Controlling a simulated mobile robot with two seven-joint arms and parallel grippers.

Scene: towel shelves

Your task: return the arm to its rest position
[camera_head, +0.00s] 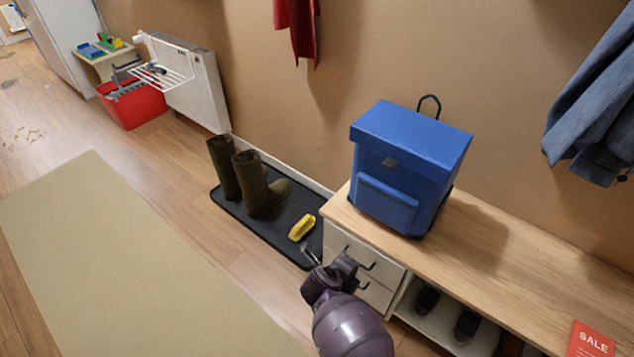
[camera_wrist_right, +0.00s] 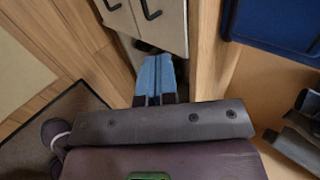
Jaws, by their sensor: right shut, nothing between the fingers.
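My right arm comes into the head view from the bottom, and its gripper (camera_head: 310,253) is beside the left end of the wooden bench, near the drawer fronts. In the right wrist view the two blue fingers of this gripper (camera_wrist_right: 156,76) are together, with nothing held between them. The drawers with black handles (camera_wrist_right: 172,18) show just beyond them in that view. My left gripper is not in view.
The bench (camera_head: 500,255) carries a blue backpack (camera_head: 408,150) and a red sale card (camera_head: 590,340). A black mat (camera_head: 285,230) holds dark boots (camera_head: 258,185) and a yellow object (camera_head: 302,228). The beige rug (camera_head: 120,260) on the left is clear.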

